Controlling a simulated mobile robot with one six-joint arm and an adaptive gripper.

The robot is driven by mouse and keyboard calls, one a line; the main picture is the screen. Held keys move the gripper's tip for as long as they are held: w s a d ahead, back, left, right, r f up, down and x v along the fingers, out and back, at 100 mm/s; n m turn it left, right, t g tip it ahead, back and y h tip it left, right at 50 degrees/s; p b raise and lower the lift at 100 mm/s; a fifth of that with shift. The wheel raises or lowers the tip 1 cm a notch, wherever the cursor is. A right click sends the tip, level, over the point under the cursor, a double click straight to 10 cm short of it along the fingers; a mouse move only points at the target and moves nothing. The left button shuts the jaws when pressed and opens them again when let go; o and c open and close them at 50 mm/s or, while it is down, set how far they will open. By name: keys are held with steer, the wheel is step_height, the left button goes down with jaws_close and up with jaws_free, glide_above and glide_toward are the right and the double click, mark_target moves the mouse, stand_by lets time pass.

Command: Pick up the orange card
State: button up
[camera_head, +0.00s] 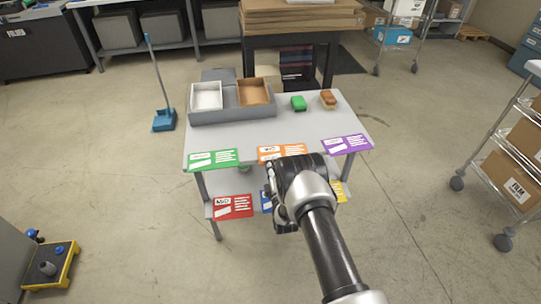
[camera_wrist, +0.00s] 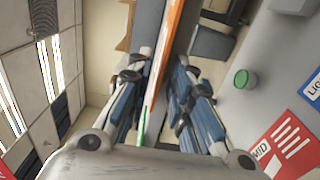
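The orange card (camera_head: 270,153) lies at the middle of the front edge of the grey table's top (camera_head: 310,127), partly hidden by my gripper (camera_head: 280,190). In the wrist view, the orange card shows edge-on as a thin strip (camera_wrist: 166,60) between the two fingers of my gripper (camera_wrist: 165,85). The fingers stand apart, one on each side of the strip, with gaps visible. Contact with the card cannot be seen.
A green card (camera_head: 213,160) and a purple card (camera_head: 346,145) flank it. Red (camera_head: 233,206), blue (camera_head: 266,200) and yellow (camera_head: 341,191) cards are on the lower shelf.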

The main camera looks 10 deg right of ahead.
jaws_close()
